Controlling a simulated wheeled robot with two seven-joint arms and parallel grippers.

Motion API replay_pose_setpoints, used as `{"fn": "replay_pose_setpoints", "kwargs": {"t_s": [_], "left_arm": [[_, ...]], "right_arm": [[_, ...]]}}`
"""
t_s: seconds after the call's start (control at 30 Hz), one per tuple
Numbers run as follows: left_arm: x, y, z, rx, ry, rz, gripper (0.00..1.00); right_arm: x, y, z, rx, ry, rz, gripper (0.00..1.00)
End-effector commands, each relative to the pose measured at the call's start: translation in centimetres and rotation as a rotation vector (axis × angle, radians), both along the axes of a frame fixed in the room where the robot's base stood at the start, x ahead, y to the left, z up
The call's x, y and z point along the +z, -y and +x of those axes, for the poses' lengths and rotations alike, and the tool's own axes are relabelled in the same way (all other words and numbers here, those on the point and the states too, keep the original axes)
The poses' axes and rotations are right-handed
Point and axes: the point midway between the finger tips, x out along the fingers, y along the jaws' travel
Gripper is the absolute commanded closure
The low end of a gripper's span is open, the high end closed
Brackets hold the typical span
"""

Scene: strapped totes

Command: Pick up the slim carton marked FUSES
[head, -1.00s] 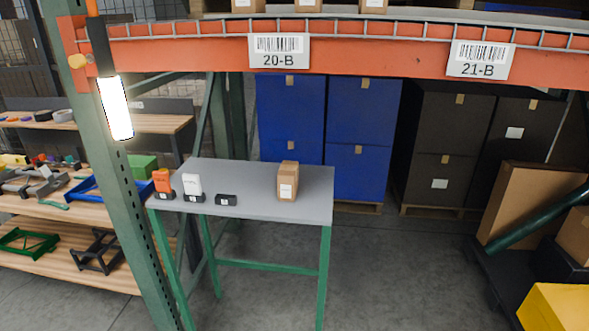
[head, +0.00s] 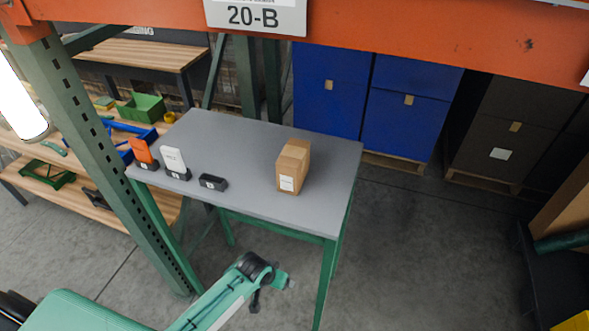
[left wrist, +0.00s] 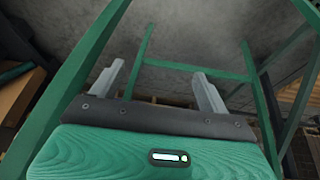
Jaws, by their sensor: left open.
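A slim orange carton (head: 142,151) and a slim white carton (head: 173,159) stand upright in small dark holders near the left front edge of the grey table (head: 235,135). The print on both is too small to read, so I cannot tell which is marked FUSES. A third dark holder (head: 213,183) to their right looks empty. My left arm reaches in from the lower left, in front of the table and apart from the cartons. In the left wrist view my left gripper (left wrist: 157,68) is open, with nothing between its fingers. My right gripper is not in view.
A brown box (head: 293,167) stands on the table's right half. A green rack post (head: 105,150) rises left of the table, and an orange beam (head: 400,45) crosses above. Wooden shelves (head: 150,52) with bins stand at the left. The table's back middle is clear.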

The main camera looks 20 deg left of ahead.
Motion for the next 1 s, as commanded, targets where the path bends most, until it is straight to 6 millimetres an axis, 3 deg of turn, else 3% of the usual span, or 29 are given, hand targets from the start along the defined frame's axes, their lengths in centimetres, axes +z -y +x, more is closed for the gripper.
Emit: {"fn": "replay_pose_setpoints", "kwargs": {"t_s": [0.03,0.1,0.2,0.47,0.67,1.0], "left_arm": [[4.5,0.9,1.2,-0.015,0.028,-0.013,0.22],[9.8,2.1,1.8,-0.034,0.049,-0.030,0.22],[16.1,3.6,1.6,-0.065,0.070,-0.048,0.22],[28.5,5.7,-0.6,-0.148,0.118,-0.055,0.22],[32.3,6.2,0.8,-0.166,0.129,-0.041,0.22],[38.3,4.8,7.2,-0.097,0.136,0.017,0.22]], "right_arm": [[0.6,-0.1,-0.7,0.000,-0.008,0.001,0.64],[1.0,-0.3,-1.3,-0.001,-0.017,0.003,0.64],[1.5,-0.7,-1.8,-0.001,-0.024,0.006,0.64],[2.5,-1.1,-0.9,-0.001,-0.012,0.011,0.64],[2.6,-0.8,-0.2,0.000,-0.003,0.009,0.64],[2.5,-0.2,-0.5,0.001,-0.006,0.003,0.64]]}}
